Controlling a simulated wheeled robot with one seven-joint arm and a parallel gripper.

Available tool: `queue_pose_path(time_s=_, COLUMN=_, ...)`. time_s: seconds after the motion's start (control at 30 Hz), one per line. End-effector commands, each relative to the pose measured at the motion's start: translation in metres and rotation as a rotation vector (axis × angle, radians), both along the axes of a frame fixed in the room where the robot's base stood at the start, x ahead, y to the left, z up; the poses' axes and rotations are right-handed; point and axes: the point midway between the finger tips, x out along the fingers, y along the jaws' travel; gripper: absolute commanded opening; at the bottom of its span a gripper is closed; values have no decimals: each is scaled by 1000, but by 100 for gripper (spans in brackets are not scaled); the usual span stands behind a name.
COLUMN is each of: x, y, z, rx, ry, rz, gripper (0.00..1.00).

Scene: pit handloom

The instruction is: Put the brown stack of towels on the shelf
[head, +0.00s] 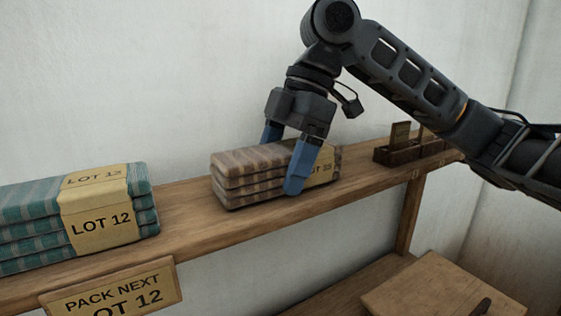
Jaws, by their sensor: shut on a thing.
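The brown striped stack of towels (240,179) is at the wooden shelf (190,208), right of the middle of its length. It has a tan paper band marked LOT, partly hidden by a finger. My gripper (283,162) comes from above with its blue fingers on either side of the stack, shut on it. The stack lies level, and its underside looks to be on or just above the shelf board; I cannot tell for sure that it touches.
A teal striped stack banded LOT 12 (100,222) sits at the left on the same shelf, with bare board between the stacks. A sign (112,293) hangs on the front edge. A dark wooden holder (408,149) stands at the right. A wooden board (440,290) is below.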

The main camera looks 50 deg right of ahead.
Motion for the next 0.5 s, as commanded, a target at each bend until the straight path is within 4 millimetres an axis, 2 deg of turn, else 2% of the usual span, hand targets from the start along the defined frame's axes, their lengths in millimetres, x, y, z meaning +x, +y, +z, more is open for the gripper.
queue_pose_path(time_s=0.4, x=0, y=0, z=-7, rx=1, ry=-1, rz=1, gripper=46)
queue_pose_path(time_s=0.43, x=0, y=0, z=-7, rx=0, ry=0, rz=1, gripper=82)
queue_pose_path(time_s=0.5, x=0, y=0, z=-6, rx=0, ry=-1, rz=0, gripper=89)
